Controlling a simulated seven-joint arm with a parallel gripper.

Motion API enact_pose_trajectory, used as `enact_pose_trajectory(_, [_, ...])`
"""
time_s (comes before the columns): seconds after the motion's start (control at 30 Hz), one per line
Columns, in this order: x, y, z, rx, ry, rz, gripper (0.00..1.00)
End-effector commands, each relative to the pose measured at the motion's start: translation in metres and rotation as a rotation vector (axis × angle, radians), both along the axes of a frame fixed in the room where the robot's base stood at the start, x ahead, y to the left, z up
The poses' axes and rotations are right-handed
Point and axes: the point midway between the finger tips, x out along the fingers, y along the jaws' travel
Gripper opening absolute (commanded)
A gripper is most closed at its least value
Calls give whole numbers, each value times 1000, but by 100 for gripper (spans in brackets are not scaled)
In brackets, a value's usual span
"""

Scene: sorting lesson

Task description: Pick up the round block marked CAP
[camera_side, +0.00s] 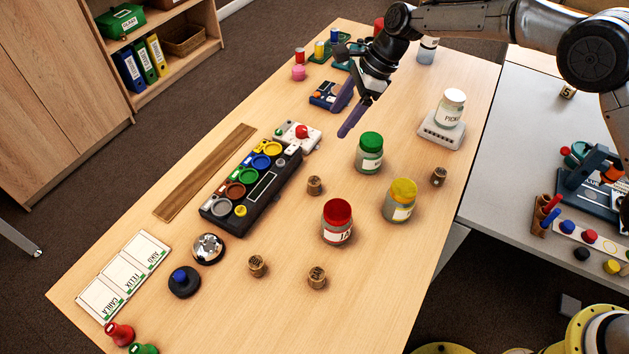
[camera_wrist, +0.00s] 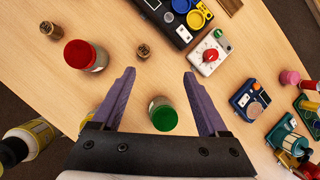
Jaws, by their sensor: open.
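Several small round wooden blocks with dark markings stand on the light wooden table; the markings are too small for me to tell which reads CAP. In the side view one block (camera_side: 314,185) is left of the green-lidded jar, another block (camera_side: 438,177) is right of the yellow-lidded jar, and a block (camera_side: 257,265) and a block (camera_side: 317,276) are near the front. The wrist view shows a block (camera_wrist: 143,51) just beyond the fingertips and a block (camera_wrist: 49,29) at upper left. My gripper (camera_wrist: 160,73) is open and empty, above the table; its purple fingers (camera_side: 355,118) show in the side view.
A green-lidded jar (camera_side: 370,153), a red-lidded jar (camera_side: 337,222) and a yellow-lidded jar (camera_side: 400,201) stand among the blocks. A white-lidded jar (camera_side: 450,107) sits on a scale. A black tray with coloured discs (camera_side: 235,215) lies to the left. Bare table lies at the front right.

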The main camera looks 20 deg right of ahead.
Motion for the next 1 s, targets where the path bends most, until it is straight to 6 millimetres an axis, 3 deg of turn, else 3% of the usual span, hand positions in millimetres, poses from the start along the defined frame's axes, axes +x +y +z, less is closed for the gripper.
enact_pose_trajectory(0.03, [-4,6,-21,-10,28,11,77])
enact_pose_trajectory(0.1, [-10,10,-40,-21,55,22,77])
enact_pose_trajectory(0.6, [-16,42,-116,-31,77,38,77])
enact_pose_trajectory(1.0, [-18,53,-149,-31,77,36,77])
